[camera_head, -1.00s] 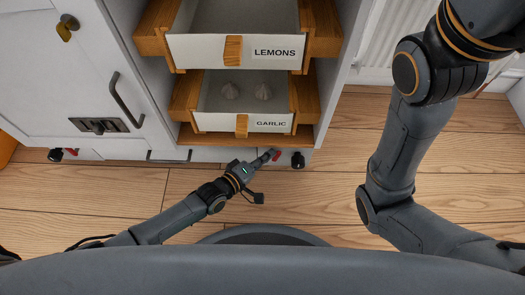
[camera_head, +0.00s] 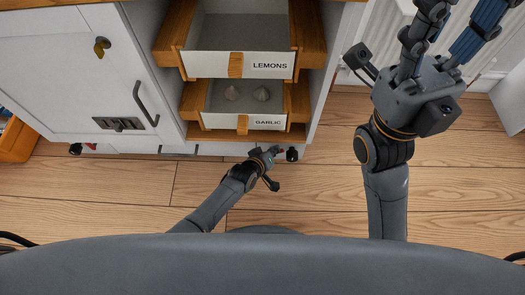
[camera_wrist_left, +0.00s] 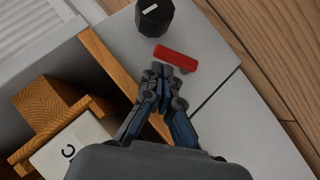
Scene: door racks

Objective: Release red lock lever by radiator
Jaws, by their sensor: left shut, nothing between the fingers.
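The red lock lever (camera_wrist_left: 177,57) lies on the cabinet's pale base ledge, beside a black knob (camera_wrist_left: 154,16) in the left wrist view. The knob also shows in the head view (camera_head: 292,154), at the cabinet's lower right corner on the radiator (camera_head: 390,45) side; there the lever is hidden by my gripper. My left gripper (camera_wrist_left: 164,71) is shut and empty, its fingertips just beside the lever's near edge; I cannot tell whether they touch. It also shows in the head view (camera_head: 277,150). My right gripper (camera_head: 462,12) is raised near the radiator, its blue-padded fingers apart and empty.
The open lemons drawer (camera_head: 235,65) and garlic drawer (camera_head: 243,121) jut out above the left gripper. Another black knob (camera_head: 75,149) with a red lever (camera_head: 91,146) sits at the cabinet's left. The wooden floor (camera_head: 300,200) is clear.

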